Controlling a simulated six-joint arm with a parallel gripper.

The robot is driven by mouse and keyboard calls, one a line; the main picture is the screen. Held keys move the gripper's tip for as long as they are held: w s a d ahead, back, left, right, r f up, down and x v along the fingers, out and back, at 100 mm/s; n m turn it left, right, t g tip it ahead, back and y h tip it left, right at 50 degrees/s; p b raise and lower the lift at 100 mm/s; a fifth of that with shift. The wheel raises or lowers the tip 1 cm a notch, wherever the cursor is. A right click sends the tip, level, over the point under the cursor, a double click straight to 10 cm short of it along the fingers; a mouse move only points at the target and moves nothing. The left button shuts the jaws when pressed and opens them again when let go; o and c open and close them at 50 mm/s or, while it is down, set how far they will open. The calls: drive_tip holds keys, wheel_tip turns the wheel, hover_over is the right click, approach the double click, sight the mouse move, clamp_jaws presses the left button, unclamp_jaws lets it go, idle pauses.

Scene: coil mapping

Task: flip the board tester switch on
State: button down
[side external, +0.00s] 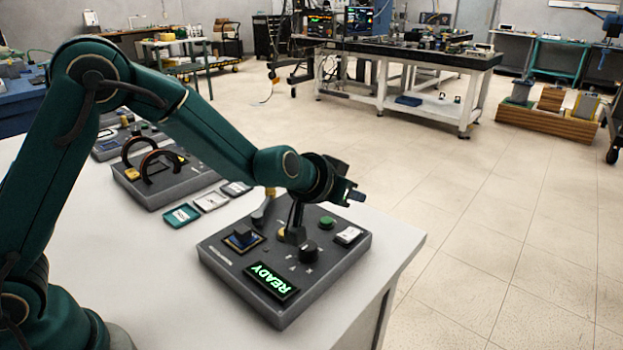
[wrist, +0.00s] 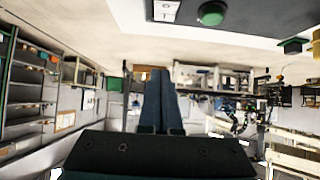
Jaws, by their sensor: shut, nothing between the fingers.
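The board tester is a dark grey box (side external: 225,262) on the white table, with a lit green READY display (side external: 271,281). On its top are a black knob (side external: 308,249), a green button (side external: 327,222) and a white, marked switch-like piece (side external: 348,236) near the right edge. The white piece (wrist: 165,10) and green button (wrist: 211,13) also show at the top of the wrist view. My gripper (side external: 356,195) is above the box's far right side, apart from it. Its fingers (wrist: 160,75) are together and empty. I cannot tell the switch's position.
A blue chip-like part (side external: 242,238) sits on the box, with upright dark parts near its middle. Small cards (side external: 211,201) and another grey device (side external: 165,185) with arched handles lie left. The table's right edge is close to the box.

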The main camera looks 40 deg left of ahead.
drive_tip(key=s+r, duration=0.5)
drive_tip(key=r, duration=0.1)
drive_tip(key=shift+r, duration=0.3)
drive_tip(key=shift+w, duration=0.1)
drive_tip(key=s+a+r+m+t+h, duration=0.1)
drive_tip(key=s+a+r+t+h, duration=0.1)
drive_tip(key=s+r, duration=0.7)
drive_tip(key=s+a+f+g+y, duration=0.1)
drive_tip(key=s+a+f+g, duration=0.1)
drive_tip(key=s+f, duration=0.3)
drive_tip(key=s+a+f+n+g+y, duration=0.1)
drive_tip(key=s+f+g, duration=0.4)
drive_tip(key=s, duration=0.5)
drive_tip(key=shift+s+a+f, duration=0.25)
drive_tip(key=shift+s+a, duration=0.05)
drive_tip(key=shift+a, duration=0.3)
drive_tip(key=c, duration=1.5)
unclamp_jaws()
drive_tip(key=shift+c, duration=0.2)
